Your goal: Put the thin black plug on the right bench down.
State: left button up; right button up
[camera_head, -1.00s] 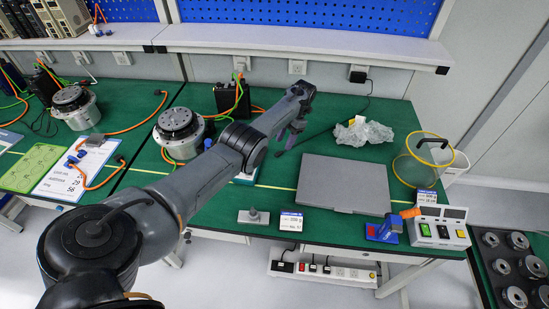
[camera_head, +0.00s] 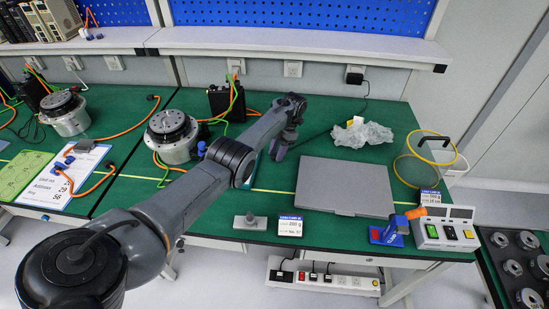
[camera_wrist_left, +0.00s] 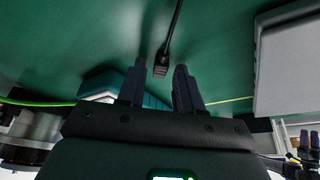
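The thin black plug (camera_wrist_left: 160,69) shows in the left wrist view at the end of a black cable (camera_wrist_left: 173,28) over the green bench top. My left gripper (camera_wrist_left: 161,64) is open there. The plug shows in the gap between its two dark fingertips, with space on both sides, and the fingers do not grip it. In the head view my left gripper (camera_head: 277,154) points down over the right bench (camera_head: 330,110), left of the grey laptop-like slab (camera_head: 345,186). The plug itself is hidden there behind the gripper. My right gripper is not in view.
The cable (camera_head: 367,92) runs from a wall socket adapter (camera_head: 355,74). A crumpled clear bag (camera_head: 362,135) lies behind the slab. A round actuator (camera_head: 172,138) stands left of my arm. A wire basket (camera_head: 425,160) and a switch box (camera_head: 447,232) stand at the right.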

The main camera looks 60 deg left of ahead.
pick_arm(q)
grip_shut()
jog(key=shift+r+p, duration=0.7)
jog(key=shift+r, duration=0.1)
jog(key=r+p, duration=0.1)
jog(key=r, duration=0.1)
jog(key=d+r+p, duration=0.1)
jog(key=r+p, duration=0.1)
jog(key=shift+w, duration=0.1)
jog(key=w+d+r+p, duration=0.2)
jog(key=d+r+p, duration=0.3)
jog(key=d+p, duration=0.4)
jog(key=shift+d+r, duration=0.15)
jog(key=shift+d, duration=0.6)
